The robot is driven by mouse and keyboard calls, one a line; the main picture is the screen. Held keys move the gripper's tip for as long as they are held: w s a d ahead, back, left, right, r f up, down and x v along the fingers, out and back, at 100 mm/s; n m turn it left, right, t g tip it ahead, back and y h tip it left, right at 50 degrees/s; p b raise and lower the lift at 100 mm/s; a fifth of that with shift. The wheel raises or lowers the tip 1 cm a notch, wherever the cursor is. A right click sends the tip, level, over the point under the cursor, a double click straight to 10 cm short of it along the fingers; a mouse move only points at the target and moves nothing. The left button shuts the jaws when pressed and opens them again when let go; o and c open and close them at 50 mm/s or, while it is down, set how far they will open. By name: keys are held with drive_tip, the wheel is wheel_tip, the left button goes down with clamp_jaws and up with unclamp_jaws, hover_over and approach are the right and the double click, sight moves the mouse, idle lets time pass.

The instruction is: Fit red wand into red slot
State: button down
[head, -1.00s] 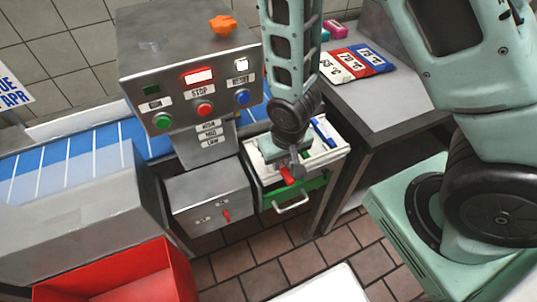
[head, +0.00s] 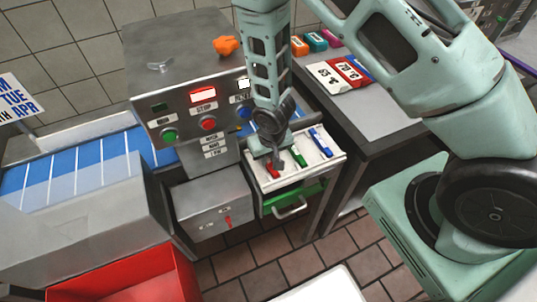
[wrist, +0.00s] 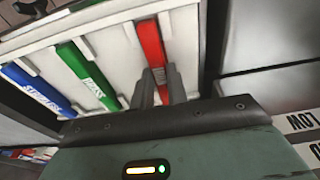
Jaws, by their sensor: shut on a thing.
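The red wand (head: 273,170) is at the left end of the white slotted tray (head: 263,188) in the head view. In the wrist view the red wand (wrist: 151,42) lies along the rightmost slot, between white ribs. How deep it sits is unclear. My gripper (head: 277,161) is low over the tray, its fingers (wrist: 158,80) shut on the near part of the wand. A green wand (head: 299,158) and a blue wand (head: 320,143) lie in the other slots; both also show in the wrist view, green (wrist: 86,75) and blue (wrist: 36,90).
A green drawer with a handle (head: 290,210) is below the tray. A metal control box (head: 190,110) with buttons stands to the left, with an orange knob (head: 226,45) on top. A dark-edged table (head: 385,112) with coloured cards is to the right. A red bin (head: 120,280) stands in front.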

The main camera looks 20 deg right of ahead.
sight(271, 165)
drive_tip(key=shift+f, duration=0.15)
drive_tip(key=c, duration=1.4)
unclamp_jaws()
wheel_tip(271, 165, up, 12)
drive_tip(key=s+b, duration=0.2)
drive_tip(key=b, duration=0.1)
drive_tip(key=s+a+r+n, duration=0.2)
drive_tip(key=s+r, duration=0.3)
drive_tip(key=s, duration=0.1)
drive_tip(key=s+a+r+n+g, duration=0.1)
drive_tip(key=s+a+r+n, duration=0.1)
drive_tip(key=s+r, duration=0.3)
drive_tip(key=s+a+r+n, duration=0.2)
drive_tip(key=s+r+n, duration=0.1)
drive_tip(key=s+r, duration=0.2)
drive_tip(key=shift+s+a+n+g+y, duration=0.1)
drive_tip(key=shift+s+n+g+y, duration=0.25)
drive_tip(key=shift+s, duration=0.65)
